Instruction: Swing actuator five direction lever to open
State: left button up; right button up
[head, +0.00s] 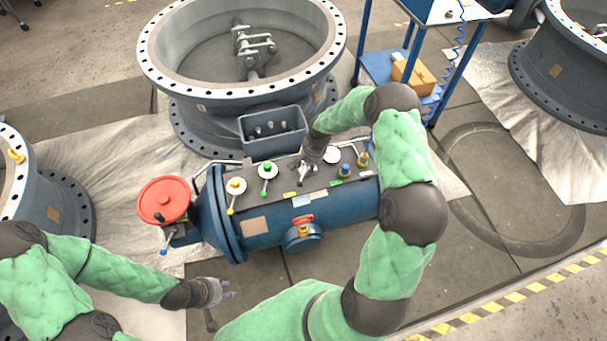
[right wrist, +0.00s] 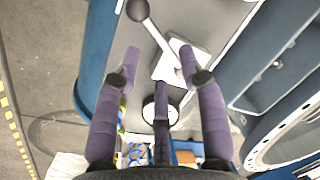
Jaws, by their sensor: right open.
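The blue cylindrical actuator (head: 265,222) lies in the middle of the head view, with a grey panel on top. A lever with a grey ball knob (right wrist: 137,10) rises from a white plate (right wrist: 165,68) in the right wrist view. My right gripper (head: 306,172) is over this panel; its purple fingers (right wrist: 160,75) are spread apart on both sides of the lever, with no grip on it visible. In the head view the gripper partly hides this lever. My left gripper (head: 226,290) hangs empty in front of the actuator, its fingers apart.
A yellow-knobbed lever (head: 234,184) and a green-knobbed lever (head: 267,168) stand left on the panel. A red handwheel (head: 163,200) is at the actuator's left end. A large flanged valve (head: 180,80) stands behind, and a blue cart (head: 375,68) at back right.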

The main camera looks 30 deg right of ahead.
aim_at(304, 174)
jog(key=shift+w+a+f+b, duration=0.2)
jog(key=shift+f+b, duration=0.15)
jog(key=shift+f, duration=0.8)
jog(key=shift+w+a+f+b, duration=0.15)
jog(key=shift+f+b, duration=0.15)
jog(key=shift+f, duration=0.85)
jog(key=shift+d, duration=0.1)
grip_shut()
